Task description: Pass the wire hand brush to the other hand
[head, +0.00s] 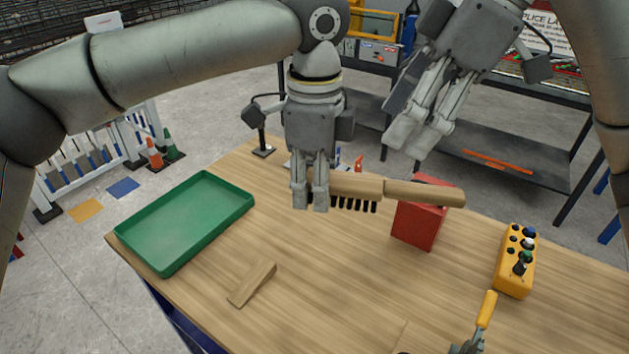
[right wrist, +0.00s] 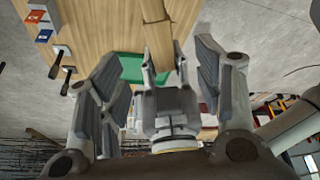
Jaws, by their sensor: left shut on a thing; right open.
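The wire hand brush (head: 424,193) has a wooden handle and dark bristles that point down. My left gripper (head: 310,204) is shut on its head end and holds it above the table, with the handle reaching to the right. My right gripper (head: 411,145) is open and empty, above and behind the handle, apart from it in the head view. In the right wrist view, the open fingers of my right gripper (right wrist: 165,85) frame my left gripper and the brush (right wrist: 157,12) beyond them. The bristles are partly hidden by my left gripper.
The wooden table (head: 330,290) holds a green tray (head: 160,266), a wooden wedge (head: 252,285), a red box (head: 418,228), a yellow control box (head: 514,270) and a yellow-handled tool (head: 486,309). A dark shelf rack (head: 490,165) stands behind.

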